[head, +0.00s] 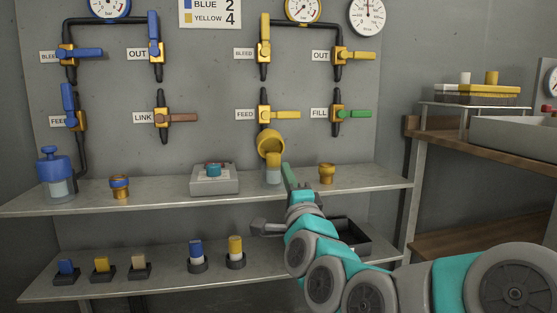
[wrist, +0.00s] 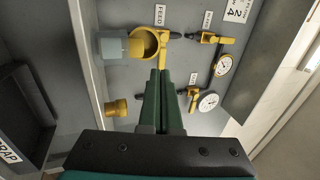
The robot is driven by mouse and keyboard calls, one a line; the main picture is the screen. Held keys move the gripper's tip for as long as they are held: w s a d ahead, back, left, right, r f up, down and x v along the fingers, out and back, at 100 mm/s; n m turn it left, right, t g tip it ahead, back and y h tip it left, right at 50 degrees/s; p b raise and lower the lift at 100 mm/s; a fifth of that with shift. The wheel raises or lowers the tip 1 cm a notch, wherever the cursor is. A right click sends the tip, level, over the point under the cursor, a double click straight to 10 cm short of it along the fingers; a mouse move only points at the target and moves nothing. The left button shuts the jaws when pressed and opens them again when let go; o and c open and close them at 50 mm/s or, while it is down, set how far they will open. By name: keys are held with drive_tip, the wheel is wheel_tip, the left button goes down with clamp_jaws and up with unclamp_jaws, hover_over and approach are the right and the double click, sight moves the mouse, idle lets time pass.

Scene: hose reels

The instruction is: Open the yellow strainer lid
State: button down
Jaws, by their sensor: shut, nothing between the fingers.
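The yellow strainer lid (head: 270,143) stands tilted up behind the strainer's body, with its hollow underside facing out. In the wrist view the lid (wrist: 149,42) is a yellow cup beside the pale strainer body (wrist: 112,48). The body (head: 273,178) stands on the upper shelf, and a yellow insert shows at its open top. My gripper (head: 286,168) is shut and empty, just right of the strainer. In the wrist view its green fingertips (wrist: 162,74) are together close to the lid's rim; whether they touch it is unclear.
A blue-lidded strainer (head: 55,170) stands at the shelf's left. A grey box (head: 214,180) and a brass fitting (head: 327,173) flank the yellow strainer. Valves and pipes cover the panel above. A dark tray (head: 351,238) lies on the lower shelf.

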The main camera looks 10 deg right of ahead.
sight(274, 155)
drive_tip(key=p+x, duration=0.2)
drive_tip(key=x, duration=1.1)
drive_tip(key=shift+w, duration=0.35)
drive_tip(key=shift+r, duration=0.1)
